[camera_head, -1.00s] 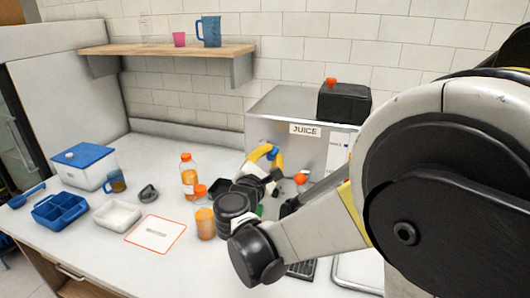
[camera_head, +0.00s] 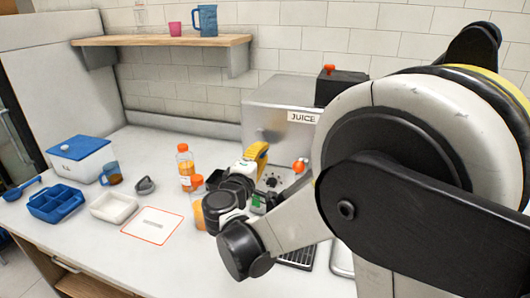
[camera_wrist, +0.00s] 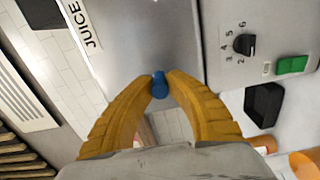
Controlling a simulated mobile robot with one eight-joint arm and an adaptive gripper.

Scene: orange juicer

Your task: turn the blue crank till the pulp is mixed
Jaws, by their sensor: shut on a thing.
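The blue crank's knob (camera_wrist: 159,88) shows in the wrist view between the tips of my yellow fingers, in front of the grey metal juicer. My gripper (camera_wrist: 163,78) is shut on this knob. In the head view the gripper (camera_head: 257,153) is at the front of the juicer (camera_head: 275,104), below its JUICE label; the crank is hidden there by the gripper and wrist. In the wrist view, a numbered black dial (camera_wrist: 244,44) and a green switch (camera_wrist: 292,65) are on the juicer's panel. The pulp cannot be seen.
An orange-capped bottle (camera_head: 185,164) and a jar of orange contents (camera_head: 198,192) stand close left of my wrist. A white dish (camera_head: 114,207), a blue divided tray (camera_head: 56,203) and a blue-lidded box (camera_head: 80,159) are farther left. A wooden shelf (camera_head: 150,41) is above.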

